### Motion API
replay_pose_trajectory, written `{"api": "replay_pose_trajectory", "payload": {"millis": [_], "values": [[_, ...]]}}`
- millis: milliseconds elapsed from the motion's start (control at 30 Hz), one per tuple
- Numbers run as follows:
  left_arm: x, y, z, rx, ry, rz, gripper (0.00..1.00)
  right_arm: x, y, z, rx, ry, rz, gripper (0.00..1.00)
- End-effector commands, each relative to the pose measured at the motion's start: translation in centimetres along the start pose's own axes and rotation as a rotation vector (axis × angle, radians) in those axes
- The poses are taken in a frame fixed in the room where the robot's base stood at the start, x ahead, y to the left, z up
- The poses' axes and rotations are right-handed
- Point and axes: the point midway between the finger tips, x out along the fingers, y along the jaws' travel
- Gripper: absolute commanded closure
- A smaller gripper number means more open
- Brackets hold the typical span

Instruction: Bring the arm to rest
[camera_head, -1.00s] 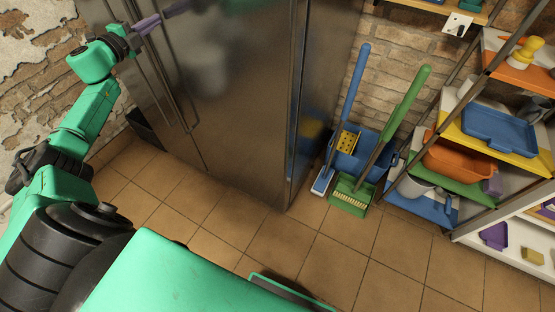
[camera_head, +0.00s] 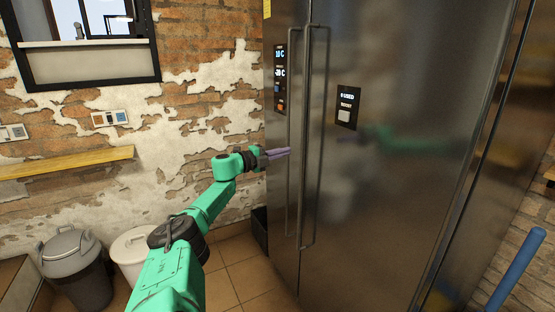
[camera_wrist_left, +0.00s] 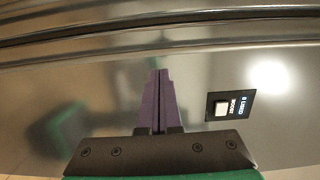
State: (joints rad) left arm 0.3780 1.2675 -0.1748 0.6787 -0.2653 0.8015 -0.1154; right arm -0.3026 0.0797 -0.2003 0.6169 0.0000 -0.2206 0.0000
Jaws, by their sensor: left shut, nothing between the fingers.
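My left arm (camera_head: 205,210) is green with black joints and reaches up from the bottom of the head view. Its left gripper (camera_head: 287,151) has purple fingers and points right, in front of the fridge handles. In the left wrist view the gripper (camera_wrist_left: 160,80) is shut with its two fingers together and nothing between them. The steel fridge front fills the view beyond the fingertips. I cannot tell whether the tips touch it. My right gripper is not in view.
A tall steel fridge (camera_head: 400,190) with two vertical handles (camera_head: 311,130) stands close ahead. A wooden shelf (camera_head: 68,161) is on the brick wall at left. A grey bin (camera_head: 75,265) and a white bin (camera_head: 132,250) stand on the floor at lower left. A blue broom handle (camera_head: 515,268) is at lower right.

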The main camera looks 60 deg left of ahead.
Motion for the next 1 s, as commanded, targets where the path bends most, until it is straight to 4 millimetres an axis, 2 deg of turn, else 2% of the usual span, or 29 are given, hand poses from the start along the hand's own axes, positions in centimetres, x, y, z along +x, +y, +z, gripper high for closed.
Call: {"api": "replay_pose_trajectory", "payload": {"millis": [133, 500, 567, 667, 767, 800, 833, 933, 967, 1000], "values": [[-0.9, -0.1, 1.1, 0.000, -0.001, -0.003, 1.00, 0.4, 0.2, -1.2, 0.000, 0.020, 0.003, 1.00], [-1.0, -0.1, 1.2, 0.000, 0.000, 0.000, 1.00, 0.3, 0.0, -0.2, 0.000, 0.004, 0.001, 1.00], [-0.8, 0.7, 1.1, -0.013, -0.003, 0.007, 1.00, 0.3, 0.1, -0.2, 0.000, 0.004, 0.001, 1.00], [0.2, 5.0, 0.6, -0.084, -0.030, 0.045, 1.00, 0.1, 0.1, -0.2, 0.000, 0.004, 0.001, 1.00], [1.2, 13.3, -0.6, -0.215, -0.091, 0.122, 1.00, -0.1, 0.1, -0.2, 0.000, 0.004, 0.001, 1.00], [1.1, 17.1, -1.3, -0.273, -0.123, 0.161, 1.00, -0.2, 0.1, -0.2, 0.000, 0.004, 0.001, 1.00], [1.0, 19.9, -1.9, -0.317, -0.149, 0.190, 1.00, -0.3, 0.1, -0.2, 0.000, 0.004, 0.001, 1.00], [-0.6, 29.1, -4.4, -0.450, -0.239, 0.295, 1.00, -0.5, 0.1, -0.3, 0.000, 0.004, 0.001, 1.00], [-1.3, 31.7, -5.3, -0.487, -0.267, 0.329, 1.00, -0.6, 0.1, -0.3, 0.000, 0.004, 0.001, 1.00], [-2.5, 35.2, -6.6, -0.534, -0.305, 0.375, 1.00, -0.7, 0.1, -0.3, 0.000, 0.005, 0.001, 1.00]]}}
